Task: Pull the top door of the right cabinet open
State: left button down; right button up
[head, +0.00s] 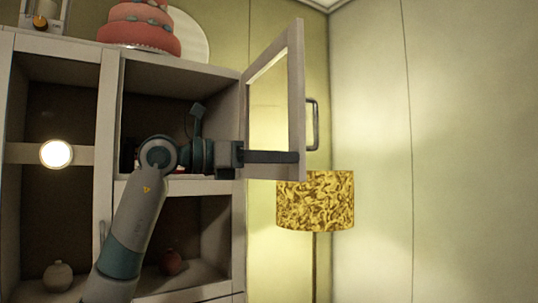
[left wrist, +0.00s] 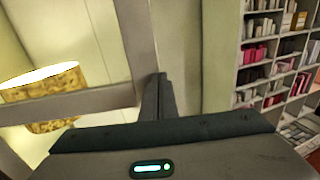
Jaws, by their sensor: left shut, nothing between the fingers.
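The top door (head: 297,90) of the right cabinet (head: 180,75) stands swung far out to the right, with its glass pane in a pale frame. Its metal bar handle (head: 313,124) is on the outer side, away from me. My left gripper (head: 297,157) is shut and empty. Its fingers lie across the inner side of the door, low near the bottom rail, and seem to touch the frame. In the left wrist view the shut fingers (left wrist: 158,88) are beside the door frame (left wrist: 139,45). My right gripper is not in view.
A tiered pink cake (head: 140,30) stands on the cabinet top. A yellow patterned lamp (head: 316,200) is below and beyond the door. Dark-backed compartments hold a pale pot (head: 58,276) and a reddish one (head: 173,262). Bookshelves (left wrist: 275,70) stand at right in the wrist view.

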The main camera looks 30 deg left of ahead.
pick_arm(q)
jog(key=w+a+p+x, duration=0.2)
jog(key=p+x, duration=0.2)
jog(key=x, duration=1.5)
jog(key=shift+a+p, duration=0.3)
jog(key=shift+p, duration=0.05)
jog(key=shift+s, duration=0.15)
